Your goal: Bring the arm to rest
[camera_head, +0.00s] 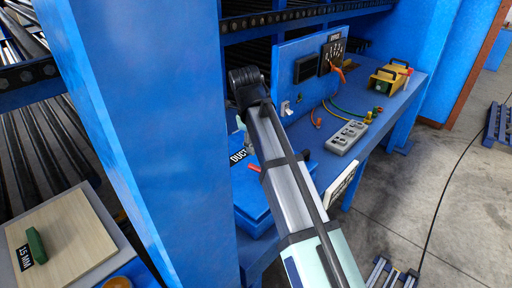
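My arm, grey and white with dark bands, reaches from the bottom of the head view up and left to a dark end at my gripper (246,84). That end is in front of the blue workbench, near the left edge of its upright panel (308,62). I cannot make out separate fingertips, so whether it is open or shut does not show. No held object is visible. The arm passes in front of a blue box (250,190) marked "DUCT", hiding part of it.
A large blue post (150,130) stands close on the left. The bench (395,103) holds a grey socket block (346,138), coloured cables and a yellow case (388,80). A wood board (75,235) with a green piece (37,245) lies lower left. Floor at right is mostly open.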

